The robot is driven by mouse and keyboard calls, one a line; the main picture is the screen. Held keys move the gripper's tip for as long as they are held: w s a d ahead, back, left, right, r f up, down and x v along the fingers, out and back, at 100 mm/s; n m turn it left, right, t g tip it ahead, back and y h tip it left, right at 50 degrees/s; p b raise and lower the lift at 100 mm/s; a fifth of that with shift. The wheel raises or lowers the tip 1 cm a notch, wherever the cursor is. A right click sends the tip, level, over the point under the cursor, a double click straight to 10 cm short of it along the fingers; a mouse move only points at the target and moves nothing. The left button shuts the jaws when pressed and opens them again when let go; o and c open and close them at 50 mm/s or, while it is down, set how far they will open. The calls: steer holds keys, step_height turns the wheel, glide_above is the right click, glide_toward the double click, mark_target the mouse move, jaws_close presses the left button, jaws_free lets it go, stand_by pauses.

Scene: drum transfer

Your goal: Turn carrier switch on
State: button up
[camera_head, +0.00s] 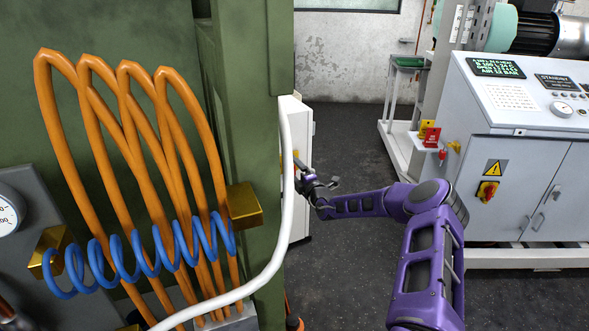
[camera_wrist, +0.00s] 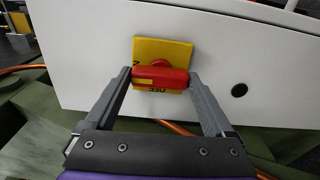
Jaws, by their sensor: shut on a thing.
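The carrier switch shows in the wrist view as a red rotary handle (camera_wrist: 160,77) on a square yellow plate (camera_wrist: 172,49). The plate is fixed to a white panel (camera_wrist: 95,60) and carries lettering, with "OFF" upside down below the handle. The handle lies roughly level across the picture. My gripper (camera_wrist: 159,80) has one finger at each end of the handle and is shut on it. In the head view my gripper (camera_head: 311,183) is at the side of a white cabinet (camera_head: 301,215), partly behind a green column.
A green column (camera_head: 240,90), a white hose (camera_head: 287,190) and orange and blue coils (camera_head: 150,250) stand at the left. At the right is a control cabinet (camera_head: 510,150) with another red-yellow switch (camera_head: 487,191). Dark floor (camera_head: 350,140) is clear between.

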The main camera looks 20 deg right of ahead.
steer(key=shift+f+m, duration=0.1)
steer(key=shift+m, duration=0.2)
steer(key=o, duration=1.1)
steer(key=shift+s, duration=0.15)
steer(key=s, duration=0.5)
steer(key=s+d+p, duration=0.1)
steer(key=s, duration=0.5)
steer(key=s+d, duration=0.1)
steer(key=s, duration=0.5)
